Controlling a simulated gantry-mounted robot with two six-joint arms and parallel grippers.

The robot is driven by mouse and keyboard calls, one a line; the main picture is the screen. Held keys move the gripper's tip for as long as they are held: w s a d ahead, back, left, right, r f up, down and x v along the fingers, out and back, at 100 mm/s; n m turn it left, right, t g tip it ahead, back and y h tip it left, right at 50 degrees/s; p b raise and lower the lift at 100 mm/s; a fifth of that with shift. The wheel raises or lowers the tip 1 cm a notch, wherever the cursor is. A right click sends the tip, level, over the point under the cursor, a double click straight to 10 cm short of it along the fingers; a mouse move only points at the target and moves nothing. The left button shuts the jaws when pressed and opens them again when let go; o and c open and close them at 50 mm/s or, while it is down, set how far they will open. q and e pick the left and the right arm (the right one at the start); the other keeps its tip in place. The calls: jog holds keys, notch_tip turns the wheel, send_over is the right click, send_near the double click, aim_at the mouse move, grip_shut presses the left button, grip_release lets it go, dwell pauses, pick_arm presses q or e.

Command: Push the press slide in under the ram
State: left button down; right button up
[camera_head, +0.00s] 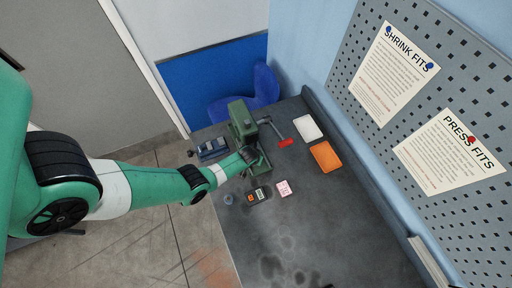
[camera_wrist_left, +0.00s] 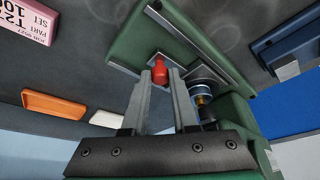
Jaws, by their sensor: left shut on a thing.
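The green press (camera_head: 241,118) stands at the far left part of the dark bench, its base partly hidden by my left arm. In the left wrist view, its green base (camera_wrist_left: 135,47) has metal rails along the edges. My left gripper (camera_wrist_left: 160,75) is shut on a red knob (camera_wrist_left: 159,68), apparently the press slide's handle, at the base. The ram, a cylinder with blue and brass-coloured parts (camera_wrist_left: 203,90), is just right of the fingers in that view. How far in the slide sits is unclear. The right gripper is not in view.
A blue fixture (camera_head: 211,150) stands left of the press. A red piece (camera_head: 286,143), white tray (camera_head: 308,128) and orange tray (camera_head: 326,156) lie to its right. The bench's near part is clear.

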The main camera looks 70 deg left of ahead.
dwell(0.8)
pick_arm(q)
jog(key=shift+a+f+b, duration=0.15)
jog(key=shift+a+b, duration=0.2)
jog(key=shift+a, duration=0.25)
jog(key=c, duration=0.7)
grip_release()
jog(key=shift+a, duration=0.1)
jog(key=p+v, duration=0.4)
jog(key=v, duration=0.4)
jog(key=shift+p, duration=0.4)
jog(key=shift+f, duration=0.1)
